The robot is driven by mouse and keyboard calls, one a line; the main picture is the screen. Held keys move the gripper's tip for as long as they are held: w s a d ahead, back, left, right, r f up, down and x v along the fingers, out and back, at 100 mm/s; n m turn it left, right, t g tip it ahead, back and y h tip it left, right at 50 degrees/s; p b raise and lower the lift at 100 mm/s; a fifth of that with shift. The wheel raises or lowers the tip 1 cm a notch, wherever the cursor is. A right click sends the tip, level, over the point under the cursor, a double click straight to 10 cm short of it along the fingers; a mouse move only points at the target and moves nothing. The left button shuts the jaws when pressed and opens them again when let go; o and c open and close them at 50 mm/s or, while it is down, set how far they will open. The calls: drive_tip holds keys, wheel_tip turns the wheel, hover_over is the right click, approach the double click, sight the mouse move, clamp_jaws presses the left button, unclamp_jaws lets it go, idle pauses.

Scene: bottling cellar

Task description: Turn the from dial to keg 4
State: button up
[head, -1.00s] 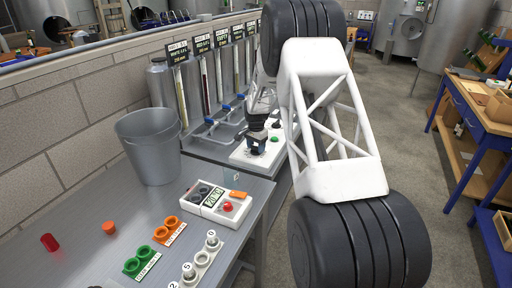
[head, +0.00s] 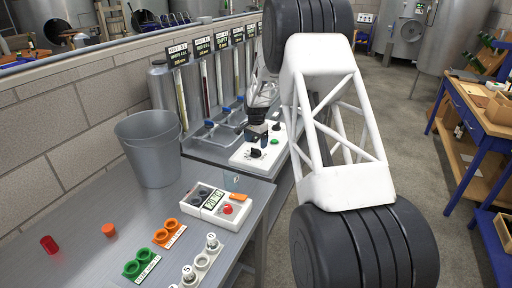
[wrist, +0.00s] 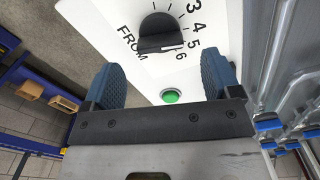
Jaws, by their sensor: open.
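The from dial (wrist: 158,32) is a black knob with a raised grip bar on a white panel (wrist: 232,22), lettered FROM with numbers 3 to 6 in sight. Its bar lies toward the side of 5 and 6; I cannot tell which number exactly. In the head view the dial (head: 256,153) shows just below my gripper (head: 257,134). In the wrist view my gripper (wrist: 162,80) is open, its two blue-grey fingers apart and empty, with the dial ahead of the gap and no visible contact.
A green button (wrist: 170,96) shows between the fingers. A grey bucket (head: 150,150) and a white meter box (head: 217,204) stand on the near bench.

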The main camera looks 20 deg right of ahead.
sight(256, 149)
drive_tip(key=shift+r, duration=1.75)
drive_tip(key=s+a+r+n, duration=0.2)
drive_tip(key=s+a+r, duration=0.2)
drive_tip(key=s+r, duration=0.4)
drive_tip(key=s+a+r+n+t, duration=0.15)
drive_tip(key=s+a+r, duration=0.3)
drive_tip(key=s, duration=0.55)
drive_tip(key=s+a+r+n, duration=0.2)
drive_tip(key=s+a+r, duration=0.1)
drive_tip(key=s+r, duration=0.5)
drive_tip(key=s+a+f+n, duration=0.1)
drive_tip(key=s+a+n, duration=0.2)
drive_tip(key=s, duration=1.4)
drive_tip(key=s+a+n+t, duration=0.1)
drive_tip(key=s+a+n, duration=0.2)
drive_tip(key=s, duration=1.4)
drive_tip(key=shift+s+a+f, duration=0.25)
drive_tip(key=shift+a+f, duration=0.1)
drive_tip(key=shift+a, duration=0.25)
